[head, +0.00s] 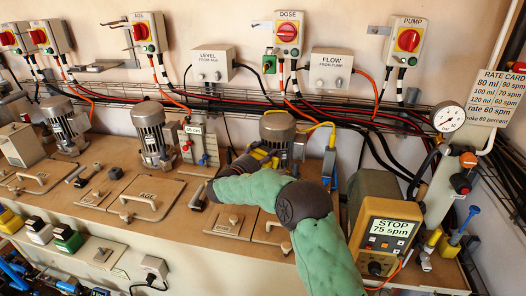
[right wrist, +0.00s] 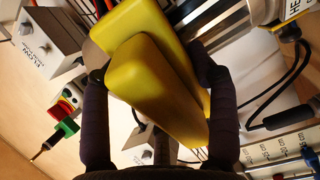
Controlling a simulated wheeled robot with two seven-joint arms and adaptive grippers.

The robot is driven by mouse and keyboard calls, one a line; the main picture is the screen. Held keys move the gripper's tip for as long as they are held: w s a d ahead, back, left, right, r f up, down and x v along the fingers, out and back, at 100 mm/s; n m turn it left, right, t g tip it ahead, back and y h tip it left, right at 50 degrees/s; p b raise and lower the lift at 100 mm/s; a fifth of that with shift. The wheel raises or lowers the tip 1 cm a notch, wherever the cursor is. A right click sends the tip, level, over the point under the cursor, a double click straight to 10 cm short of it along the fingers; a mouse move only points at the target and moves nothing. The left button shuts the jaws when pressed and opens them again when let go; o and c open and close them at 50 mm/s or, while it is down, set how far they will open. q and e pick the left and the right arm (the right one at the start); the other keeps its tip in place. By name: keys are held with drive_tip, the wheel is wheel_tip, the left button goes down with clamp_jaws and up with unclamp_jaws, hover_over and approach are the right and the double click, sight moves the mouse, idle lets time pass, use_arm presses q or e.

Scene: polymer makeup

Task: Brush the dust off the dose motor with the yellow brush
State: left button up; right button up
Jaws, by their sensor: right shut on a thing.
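The dose motor (head: 278,127) stands under the DOSE switch box (head: 289,35) in the head view. Its ribbed body has a brownish top. My right gripper (head: 256,162) is beside its lower left side, shut on the yellow brush (head: 263,154). In the right wrist view, the brush's thick yellow handle (right wrist: 158,90) sits between the two dark fingers of the gripper (right wrist: 155,95). Silver and dark ribbed metal, apparently the motor (right wrist: 222,25), shows close behind the brush. The bristles are hidden, so contact with the motor cannot be told. My left gripper is out of view.
Two similar grey motors (head: 152,135) (head: 66,126) stand to the left on the brown bench. A yellow pump controller (head: 384,243) reading 75 spm stands right of my forearm. Cables and a wire tray (head: 350,108) run along the wall.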

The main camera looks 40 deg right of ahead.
drive_tip(key=shift+d+f, duration=0.1)
drive_tip(key=shift+f, duration=3.2)
drive_tip(key=shift+v, duration=2.95)
drive_tip(key=shift+v, duration=1.6)
drive_tip(key=shift+f, duration=0.1)
